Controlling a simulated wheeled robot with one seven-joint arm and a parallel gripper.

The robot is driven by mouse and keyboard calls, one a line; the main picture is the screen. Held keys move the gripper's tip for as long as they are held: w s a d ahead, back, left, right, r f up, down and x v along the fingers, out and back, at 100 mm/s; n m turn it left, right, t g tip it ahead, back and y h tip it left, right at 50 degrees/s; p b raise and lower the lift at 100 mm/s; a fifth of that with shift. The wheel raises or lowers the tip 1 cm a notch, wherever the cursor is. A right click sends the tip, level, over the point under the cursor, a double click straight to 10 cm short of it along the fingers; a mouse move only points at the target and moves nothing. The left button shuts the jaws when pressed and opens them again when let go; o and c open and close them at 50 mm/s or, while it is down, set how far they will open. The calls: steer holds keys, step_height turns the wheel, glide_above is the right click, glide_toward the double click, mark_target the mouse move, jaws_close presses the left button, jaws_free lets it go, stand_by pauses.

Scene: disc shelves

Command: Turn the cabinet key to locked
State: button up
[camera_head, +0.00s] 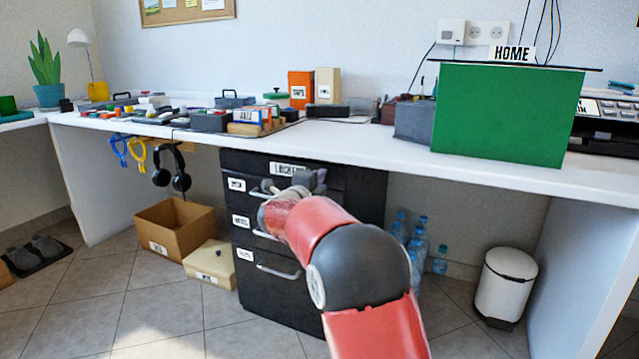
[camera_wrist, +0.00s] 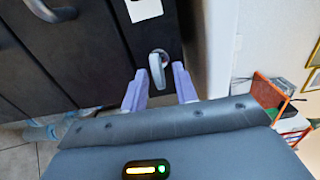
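The black drawer cabinet (camera_head: 359,193) stands under the white desk. In the wrist view its dark front (camera_wrist: 80,50) fills the upper left. The grey key (camera_wrist: 157,68) sticks out of a round lock on that front, with a small reddish mark beside it. My gripper (camera_wrist: 160,88) has its two pale purple fingers apart, one on each side of the key. They do not visibly touch it. In the head view my gripper (camera_head: 300,187) is at the cabinet's top drawer, and my arm hides the key and lock.
The white desk (camera_head: 400,150) overhangs the cabinet closely. Drawer handles (camera_head: 278,270) stick out of the front. A cardboard box (camera_head: 172,235) and a cream box (camera_head: 211,264) are on the floor to the left. Bottles (camera_head: 420,243) and a white bin (camera_head: 505,285) are to the right.

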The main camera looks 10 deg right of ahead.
steer(key=v, duration=0.7)
steer(key=shift+s, duration=0.2)
steer(key=shift+a, duration=0.15)
steer(key=s+a+r+n+y, duration=0.2)
steer(key=s+n+y, duration=0.4)
steer(key=s+n, duration=0.15)
steer(key=s+a+r+n+y, duration=0.1)
steer(key=s+r+n+y, duration=0.1)
steer(key=s+n+y, duration=0.6)
steer(key=s+d+f+n+g+h, duration=0.1)
steer(key=s+d+f+n+g, duration=0.15)
steer(key=s+f, duration=0.45)
steer(key=s+d+f+n+g+h, duration=0.1)
steer(key=s+d+f+n+g, duration=0.2)
steer(key=s, duration=0.8)
steer(key=s+d+f+n+g+h, duration=0.1)
steer(key=s+f+n+g, duration=0.3)
steer(key=s, duration=0.5)
step_height(320, 180, up, 13)
steer(key=p, duration=1.3)
steer(key=shift+p, duration=0.3)
steer(key=shift+t, duration=0.25)
